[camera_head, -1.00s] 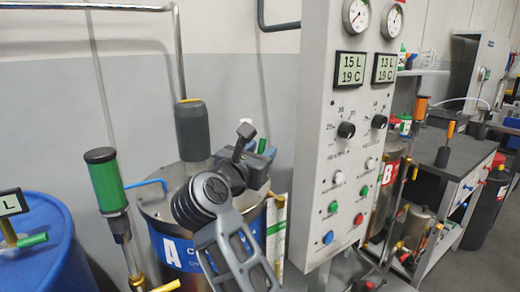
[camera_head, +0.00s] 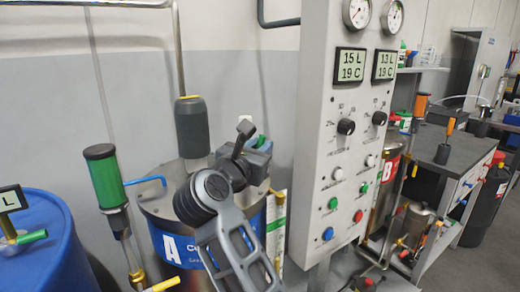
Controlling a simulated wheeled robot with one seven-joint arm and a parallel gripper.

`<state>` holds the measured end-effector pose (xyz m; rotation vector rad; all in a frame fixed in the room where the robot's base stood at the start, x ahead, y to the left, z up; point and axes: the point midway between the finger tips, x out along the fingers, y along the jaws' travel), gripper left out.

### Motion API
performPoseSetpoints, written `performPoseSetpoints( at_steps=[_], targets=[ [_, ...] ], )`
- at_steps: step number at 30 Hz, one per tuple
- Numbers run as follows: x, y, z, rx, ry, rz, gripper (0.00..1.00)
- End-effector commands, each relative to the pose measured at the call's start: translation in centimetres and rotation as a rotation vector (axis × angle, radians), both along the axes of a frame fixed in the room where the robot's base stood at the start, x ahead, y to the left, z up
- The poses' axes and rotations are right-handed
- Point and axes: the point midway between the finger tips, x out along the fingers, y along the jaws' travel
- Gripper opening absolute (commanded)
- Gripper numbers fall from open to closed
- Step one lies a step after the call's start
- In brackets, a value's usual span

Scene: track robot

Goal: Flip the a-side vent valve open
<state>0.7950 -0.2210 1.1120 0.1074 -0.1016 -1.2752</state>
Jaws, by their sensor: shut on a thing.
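The A-side tank (camera_head: 172,249) is a steel drum with a blue band marked A, at the centre left. My gripper (camera_head: 252,146) is over the right part of its lid, with my dark wrist in front. It is shut on what appears to be the A-side vent valve handle. The handle is almost wholly hidden by the gripper, so its angle cannot be told. A small blue-green patch (camera_head: 264,142) shows just beside the fingers; I cannot tell what part it is.
A grey control panel (camera_head: 338,215) with gauges and displays stands close to the right of my gripper. A green-topped pump (camera_head: 103,176), a grey cylinder on a pipe (camera_head: 192,128) and a blue drum (camera_head: 45,255) are left. A workbench (camera_head: 445,150) stands at right.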

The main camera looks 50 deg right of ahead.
Motion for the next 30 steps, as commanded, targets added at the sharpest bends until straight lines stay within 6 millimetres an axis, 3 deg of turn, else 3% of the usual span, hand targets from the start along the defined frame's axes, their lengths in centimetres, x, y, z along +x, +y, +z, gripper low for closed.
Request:
performPoseSetpoints(
  at_steps=[10,22,23,28,30],
  targets=[
    [0.24,0.88,-0.33,-0.225,0.064,0.000,0.00],
    [0.29,1.02,0.04,-0.256,0.074,0.000,0.00],
    [0.29,1.02,0.04,-0.256,0.074,0.000,0.23],
    [0.29,1.01,0.06,-0.255,0.074,0.000,0.39],
    [0.29,1.01,0.07,-0.255,0.074,0.000,0.40]
  ],
)
